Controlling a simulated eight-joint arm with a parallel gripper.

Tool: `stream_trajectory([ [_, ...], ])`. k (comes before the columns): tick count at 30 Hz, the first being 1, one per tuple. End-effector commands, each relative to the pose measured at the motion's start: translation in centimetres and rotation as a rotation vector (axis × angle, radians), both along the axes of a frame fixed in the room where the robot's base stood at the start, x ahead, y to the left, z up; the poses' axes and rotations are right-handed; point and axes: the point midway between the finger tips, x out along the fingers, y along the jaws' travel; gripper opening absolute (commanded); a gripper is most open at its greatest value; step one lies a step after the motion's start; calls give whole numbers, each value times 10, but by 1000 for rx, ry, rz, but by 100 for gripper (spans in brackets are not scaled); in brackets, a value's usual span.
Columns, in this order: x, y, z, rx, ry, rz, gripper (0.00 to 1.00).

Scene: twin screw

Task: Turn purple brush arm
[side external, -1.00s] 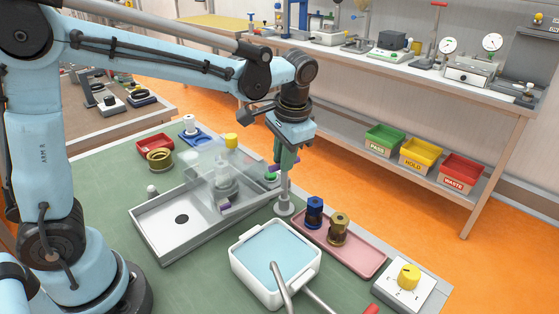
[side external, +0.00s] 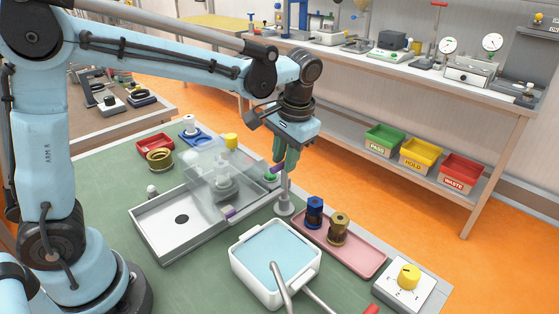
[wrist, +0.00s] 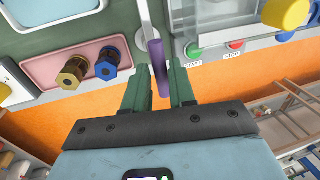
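The purple brush arm is a thin rod on a slim grey upright post (side external: 284,204) at the right edge of the grey tray unit. Its purple handle (side external: 279,167) is at my gripper (side external: 289,163), and a purple piece (side external: 230,212) shows lower left at the clear cover. In the wrist view the purple brush arm (wrist: 158,62) runs between the two green fingers of my gripper (wrist: 159,82). Exact contact is hard to see.
A clear cover (side external: 208,165) stands over the grey tray unit (side external: 160,232) beside the post. A pink tray (side external: 362,258) holds a blue part (side external: 314,211) and a brass part (side external: 338,229). A white basin (side external: 240,262) stands in front, with a yellow-knob box (side external: 405,285) at right.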

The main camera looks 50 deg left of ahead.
Motion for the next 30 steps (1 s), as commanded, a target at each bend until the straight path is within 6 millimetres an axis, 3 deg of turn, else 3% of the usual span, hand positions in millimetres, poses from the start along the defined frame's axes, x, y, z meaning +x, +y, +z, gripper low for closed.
stream_trajectory([
  [3,0,0,0,0,1,-2,42],
  [16,-1,-2,10,1,4,-3,42],
  [30,0,-17,87,1,4,-3,42],
])
